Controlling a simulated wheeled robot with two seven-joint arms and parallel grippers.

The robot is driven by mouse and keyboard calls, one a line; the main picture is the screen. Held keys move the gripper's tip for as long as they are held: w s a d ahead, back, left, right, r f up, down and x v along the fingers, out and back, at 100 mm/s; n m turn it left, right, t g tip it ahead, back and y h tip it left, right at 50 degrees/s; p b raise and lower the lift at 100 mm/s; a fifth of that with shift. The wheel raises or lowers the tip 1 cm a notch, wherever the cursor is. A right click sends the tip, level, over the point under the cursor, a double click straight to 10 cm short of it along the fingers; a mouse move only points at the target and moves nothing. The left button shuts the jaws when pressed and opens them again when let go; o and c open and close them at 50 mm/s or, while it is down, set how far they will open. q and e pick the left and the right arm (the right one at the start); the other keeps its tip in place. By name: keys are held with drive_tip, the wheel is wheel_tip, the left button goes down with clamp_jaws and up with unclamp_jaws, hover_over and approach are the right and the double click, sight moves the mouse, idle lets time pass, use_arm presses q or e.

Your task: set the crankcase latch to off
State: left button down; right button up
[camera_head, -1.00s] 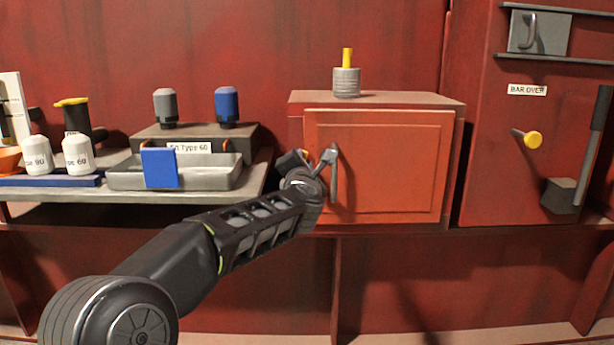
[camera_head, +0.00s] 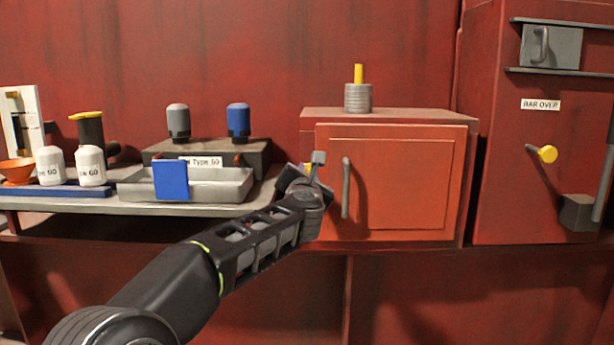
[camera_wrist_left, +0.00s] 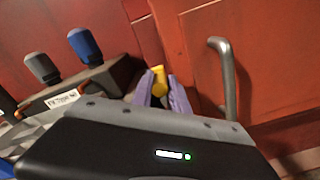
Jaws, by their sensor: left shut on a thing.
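The orange-red crankcase door (camera_head: 405,190) is closed, with a grey bar handle (camera_head: 346,188) near its left edge. The handle also shows in the left wrist view (camera_wrist_left: 228,80). A yellow latch (camera_wrist_left: 159,78) sits just left of the door in the left wrist view. My left gripper (camera_wrist_left: 163,92) is shut on this latch, one finger on each side. In the head view my left gripper (camera_head: 312,166) is at the door's left edge, left of the handle; its wrist hides most of the latch. Its exact setting is hard to tell. My right gripper is not in view.
A shelf left of the door carries a grey tray (camera_head: 215,190) with a blue plate (camera_head: 171,180), and white bottles (camera_head: 91,166). A ribbed cylinder with a yellow top (camera_head: 358,97) stands on the box. A yellow knob (camera_head: 547,154) is at the right.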

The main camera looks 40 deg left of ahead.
use_arm(q)
drive_tip(key=c, duration=1.3)
unclamp_jaws()
drive_tip(key=shift+a, duration=0.1)
drive_tip(key=v, duration=0.8)
drive_tip(key=shift+p, duration=0.4)
drive_tip(key=shift+w, duration=0.1)
